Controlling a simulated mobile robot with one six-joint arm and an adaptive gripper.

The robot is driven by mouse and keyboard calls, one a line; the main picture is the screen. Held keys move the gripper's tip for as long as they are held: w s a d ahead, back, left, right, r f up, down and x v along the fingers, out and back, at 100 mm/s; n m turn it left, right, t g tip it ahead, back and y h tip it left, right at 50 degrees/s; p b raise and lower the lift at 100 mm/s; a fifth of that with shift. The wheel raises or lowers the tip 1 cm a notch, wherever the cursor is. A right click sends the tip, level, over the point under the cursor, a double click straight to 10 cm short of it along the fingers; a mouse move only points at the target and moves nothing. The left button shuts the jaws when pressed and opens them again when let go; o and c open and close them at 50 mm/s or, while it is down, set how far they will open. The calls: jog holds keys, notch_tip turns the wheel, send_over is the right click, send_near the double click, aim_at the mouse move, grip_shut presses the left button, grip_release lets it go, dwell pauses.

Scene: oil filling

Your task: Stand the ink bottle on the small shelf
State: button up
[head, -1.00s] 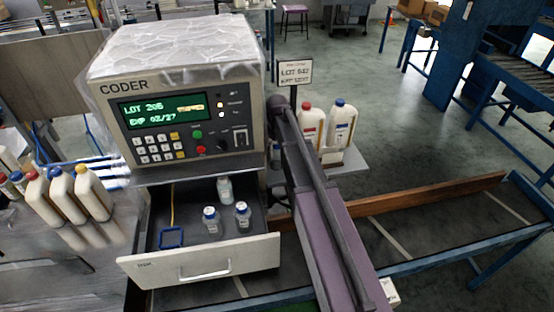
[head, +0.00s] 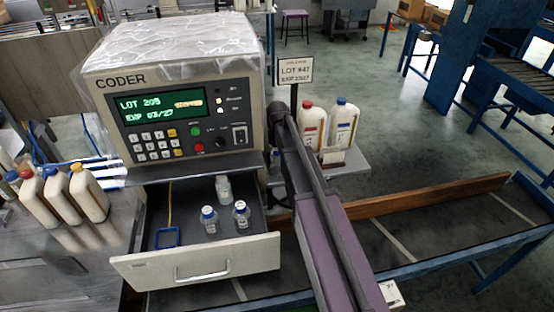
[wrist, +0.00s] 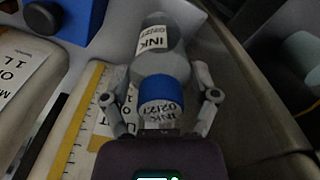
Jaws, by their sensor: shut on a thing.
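In the wrist view my gripper (wrist: 161,97) is shut on the blue cap of the ink bottle (wrist: 153,42). The bottle has a grey body and a white INK label, and its cap faces the camera. In the head view my arm hides the gripper and the held bottle. The small light-grey shelf (head: 352,166) sticks out right of the coder, with my arm's far end just left of it.
The coder (head: 180,115) stands left of my arm, its drawer (head: 195,263) open below with several small bottles and a blue square frame. A LOT sign (head: 296,70) rises behind the shelf. A wooden rail (head: 440,195) runs along the conveyor. Several oil jugs (head: 62,195) stand at left.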

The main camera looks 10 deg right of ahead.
jog(key=shift+w+a+f, duration=0.1)
jog(key=shift+a+f, duration=0.05)
jog(key=shift+f, duration=0.15)
jog(key=o, duration=1)
jog(key=shift+r, duration=0.15)
notch_tip(320, 180, up, 12)
jog(key=p, duration=1.2)
dwell(0.6)
jog(key=s+m, duration=0.2)
jog(key=s, duration=0.6)
jog(key=s+m, duration=0.2)
jog(key=s, duration=0.6)
jog(key=s+m, duration=0.2)
jog(key=s, duration=0.6)
